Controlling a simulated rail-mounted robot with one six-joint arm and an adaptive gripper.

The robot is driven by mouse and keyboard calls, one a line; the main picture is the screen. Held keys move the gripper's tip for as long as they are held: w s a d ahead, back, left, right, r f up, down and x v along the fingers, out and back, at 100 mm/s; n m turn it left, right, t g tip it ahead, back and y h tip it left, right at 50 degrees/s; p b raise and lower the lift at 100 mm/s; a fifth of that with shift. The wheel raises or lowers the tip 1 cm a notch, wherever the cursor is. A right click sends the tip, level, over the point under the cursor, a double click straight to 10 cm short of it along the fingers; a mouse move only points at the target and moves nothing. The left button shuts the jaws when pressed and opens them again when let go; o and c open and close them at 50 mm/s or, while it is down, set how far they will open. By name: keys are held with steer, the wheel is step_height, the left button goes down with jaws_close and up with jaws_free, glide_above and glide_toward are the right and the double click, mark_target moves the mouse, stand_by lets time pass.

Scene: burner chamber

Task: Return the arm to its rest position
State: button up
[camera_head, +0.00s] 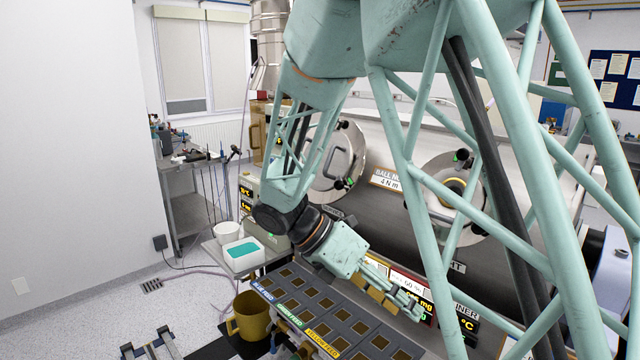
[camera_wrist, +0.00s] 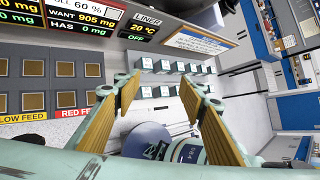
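My gripper (camera_head: 412,300) is at the end of my pale green arm, which reaches down over the dark feed panel in the head view. In the wrist view, my gripper's (camera_wrist: 163,88) two fingers with tan pads stand well apart, with nothing held between them. The feed panel (camera_head: 335,318) with rows of brown squares lies below and beside the gripper. Its labels, including LOW FEED and RED FEED, show at left in the wrist view (camera_wrist: 60,119). Lattice arm links hide part of the chamber.
The large burner chamber (camera_head: 385,215) with round ports stands behind the arm. A white tub with a teal top (camera_head: 243,253) and a mustard mug (camera_head: 249,316) are at left. Display boards (camera_wrist: 60,18) are close to the gripper. The floor at far left is mostly clear.

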steer(key=s+d+r+m+t+y+b, duration=0.1)
steer(key=s+d+r+m+y+b, duration=0.2)
steer(key=s+m, duration=0.6)
steer(key=s+d+r+m+y+b, duration=0.35)
steer(key=s+m, duration=0.35)
steer(key=s, duration=0.4)
steer(key=s+a+m+t+y+b, duration=0.2)
steer(key=s+m+t+y+b, duration=0.1)
steer(key=s+m, duration=0.6)
steer(key=shift+s+a+f+t+b, duration=0.25)
steer(key=shift+s+f+t+b, duration=0.25)
steer(key=shift+s, duration=0.3)
steer(key=shift+o, duration=0.2)
steer(key=shift+r, duration=0.1)
stand_by(0.5)
